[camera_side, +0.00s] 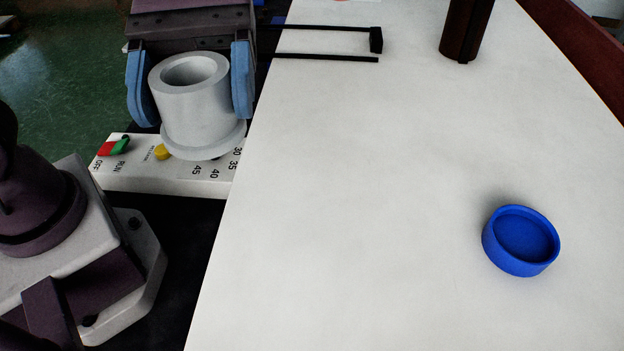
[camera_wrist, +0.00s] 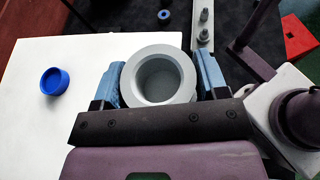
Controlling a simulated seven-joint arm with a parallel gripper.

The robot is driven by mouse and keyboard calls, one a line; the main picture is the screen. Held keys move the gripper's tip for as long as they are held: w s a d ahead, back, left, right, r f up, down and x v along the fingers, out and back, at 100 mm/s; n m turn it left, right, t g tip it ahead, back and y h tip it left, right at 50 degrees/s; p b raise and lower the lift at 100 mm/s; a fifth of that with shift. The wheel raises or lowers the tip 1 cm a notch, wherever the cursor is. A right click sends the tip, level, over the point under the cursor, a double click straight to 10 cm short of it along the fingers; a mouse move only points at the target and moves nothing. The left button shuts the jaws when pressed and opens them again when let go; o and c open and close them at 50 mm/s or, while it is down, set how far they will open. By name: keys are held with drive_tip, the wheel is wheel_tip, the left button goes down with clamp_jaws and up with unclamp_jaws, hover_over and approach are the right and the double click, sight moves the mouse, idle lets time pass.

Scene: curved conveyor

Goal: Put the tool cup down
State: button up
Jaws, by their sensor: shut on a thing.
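The tool cup (camera_side: 190,110) is a light grey, hollow cylinder with a flange at its lower end, held roughly upright with a slight tilt. My gripper (camera_side: 190,85) is shut on it, with a blue finger on each side. In the side view it hangs over the left edge of the white table (camera_side: 350,200), in front of the control panel. In the wrist view the tool cup (camera_wrist: 158,80) sits between the blue fingers (camera_wrist: 158,85) with its open mouth showing. Whether its base touches anything is hidden.
A blue round dish (camera_side: 520,241) stands on the table at right. A dark post (camera_side: 465,30) and a black bracket (camera_side: 376,40) are at the back. A white control panel (camera_side: 190,172) with switches lies below the cup. The table's middle is clear. The wrist view shows a red block (camera_wrist: 298,37).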

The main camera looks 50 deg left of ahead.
drive_tip(key=w+d+f, duration=0.5)
drive_tip(key=d+f, duration=0.1)
drive_tip(key=f, duration=0.1)
drive_tip(key=shift+w+f, duration=0.1)
drive_tip(key=shift+w, duration=0.3)
drive_tip(key=shift+w+f, duration=0.1)
drive_tip(key=shift+f, duration=1.6)
drive_tip(key=o, duration=1)
drive_tip(key=shift+f, duration=0.15)
drive_tip(key=v, duration=0.7)
drive_tip(key=shift+w+a+r, duration=0.15)
drive_tip(key=shift+r, duration=0.1)
drive_tip(key=s+a+r+m+t+y, duration=0.2)
drive_tip(key=s+a+m+t+y, duration=0.1)
drive_tip(key=a, duration=0.3)
drive_tip(key=s+a+r+m+t+y, duration=0.3)
drive_tip(key=a+m+t+y, duration=0.1)
drive_tip(key=a, duration=0.3)
drive_tip(key=s+a+r+m+t+y, duration=0.2)
drive_tip(key=s+a+m+t+y, duration=0.1)
drive_tip(key=a+t, duration=0.3)
drive_tip(key=shift+s+a+r+m+y, duration=0.15)
drive_tip(key=shift+s+a+m+y, duration=0.1)
drive_tip(key=shift+a+m+y, duration=0.3)
